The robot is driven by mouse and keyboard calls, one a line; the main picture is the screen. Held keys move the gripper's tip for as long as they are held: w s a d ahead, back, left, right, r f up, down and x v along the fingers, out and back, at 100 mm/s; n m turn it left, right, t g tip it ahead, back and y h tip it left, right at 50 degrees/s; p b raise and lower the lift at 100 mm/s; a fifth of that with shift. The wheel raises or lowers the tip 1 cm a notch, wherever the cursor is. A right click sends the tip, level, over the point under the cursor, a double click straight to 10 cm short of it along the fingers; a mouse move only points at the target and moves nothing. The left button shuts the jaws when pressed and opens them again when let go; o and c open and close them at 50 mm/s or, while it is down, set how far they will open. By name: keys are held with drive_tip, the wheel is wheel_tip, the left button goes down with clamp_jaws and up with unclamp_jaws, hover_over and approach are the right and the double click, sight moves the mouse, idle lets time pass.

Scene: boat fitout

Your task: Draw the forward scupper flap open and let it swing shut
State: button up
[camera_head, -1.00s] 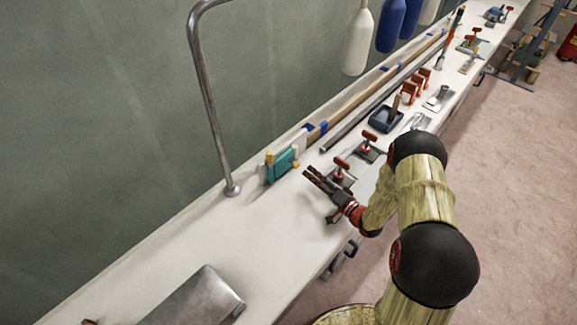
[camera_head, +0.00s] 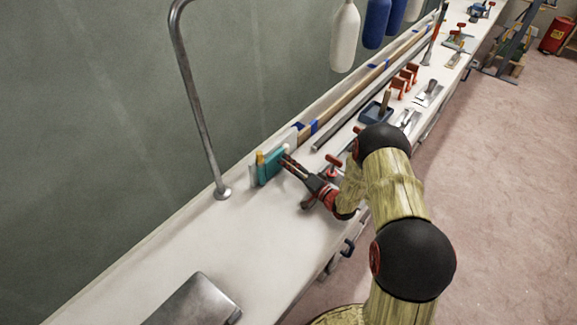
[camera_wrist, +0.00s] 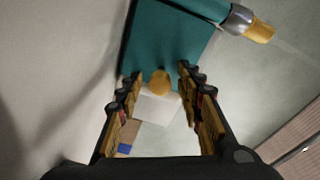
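The scupper flap (camera_head: 270,167) is a teal panel standing upright against a white backing at the bench's wall-side edge. In the wrist view the teal panel (camera_wrist: 165,40) fills the upper middle. A rounded yellow knob (camera_wrist: 160,82) shows at its lower edge. A grey cylinder with a yellow end (camera_wrist: 258,31) sits at its upper right corner. My gripper (camera_wrist: 160,76) is open, with one finger on each side of the knob and gaps visible. In the head view my gripper (camera_head: 286,161) points at the flap's right side; contact cannot be told.
A bent metal rail (camera_head: 203,110) rises from the bench left of the flap. A red-handled clamp (camera_head: 334,162) stands close behind my gripper. A blue tray (camera_head: 376,112) and orange brackets lie farther along. The bench (camera_head: 240,235) in front is clear up to a grey metal box (camera_head: 195,302).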

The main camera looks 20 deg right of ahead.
drive_tip(key=shift+c, duration=0.4)
clamp_jaws()
idle(0.5)
